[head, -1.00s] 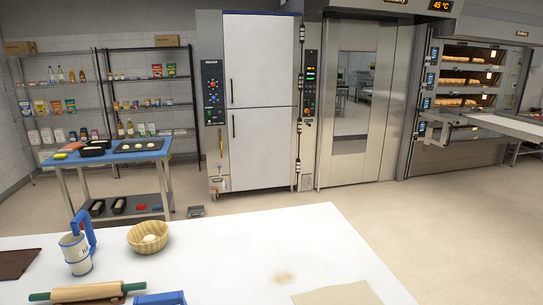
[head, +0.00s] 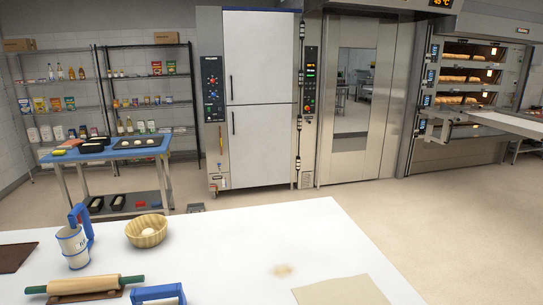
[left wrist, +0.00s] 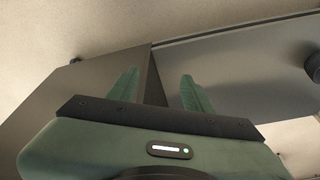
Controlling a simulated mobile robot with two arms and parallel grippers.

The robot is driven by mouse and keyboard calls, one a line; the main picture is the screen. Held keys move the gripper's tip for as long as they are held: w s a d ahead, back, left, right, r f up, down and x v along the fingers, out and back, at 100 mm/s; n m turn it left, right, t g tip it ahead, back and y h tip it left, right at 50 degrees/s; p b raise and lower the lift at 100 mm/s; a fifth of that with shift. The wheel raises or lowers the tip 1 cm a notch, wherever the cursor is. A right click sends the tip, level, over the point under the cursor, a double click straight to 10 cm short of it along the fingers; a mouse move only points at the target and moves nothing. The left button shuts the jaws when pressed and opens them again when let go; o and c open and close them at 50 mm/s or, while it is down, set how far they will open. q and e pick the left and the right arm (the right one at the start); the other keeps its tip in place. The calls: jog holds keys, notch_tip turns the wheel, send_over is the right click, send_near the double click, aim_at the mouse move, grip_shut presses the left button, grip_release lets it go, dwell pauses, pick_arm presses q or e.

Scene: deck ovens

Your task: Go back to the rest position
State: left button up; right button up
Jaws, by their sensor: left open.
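My left gripper (left wrist: 160,88) shows in the left wrist view. Its two green fingers stand apart with nothing between them. Behind them are a grey flat surface with a dark edge and a pale floor. Neither of my grippers shows in the head view, and my right gripper is in no view.
A white worktable (head: 235,245) fills the near part of the head view. On it are a bowl (head: 147,232), a sifter (head: 74,247), a rolling pin (head: 95,284) and a flat sheet (head: 340,290). Beyond are a blue-topped table (head: 105,150), ovens (head: 465,100) and open floor (head: 440,205).

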pick_arm(q)
jog(key=s+f+b, duration=0.1)
jog(key=s+f, duration=0.2)
jog(key=f, duration=0.4)
jog(key=s+a+f+g+b, duration=0.1)
jog(key=s+f, duration=0.1)
jog(key=f, duration=0.5)
jog(key=s+f+b, duration=0.1)
jog(key=s+f, duration=0.2)
jog(key=f, duration=0.4)
jog(key=s+a+f+b, duration=0.2)
jog(key=s+f+b, duration=0.1)
jog(key=s+f, duration=0.7)
jog(key=shift+s+a+f+g, duration=0.2)
jog(key=shift+s+f+g, duration=0.15)
jog(key=shift+s, duration=0.35)
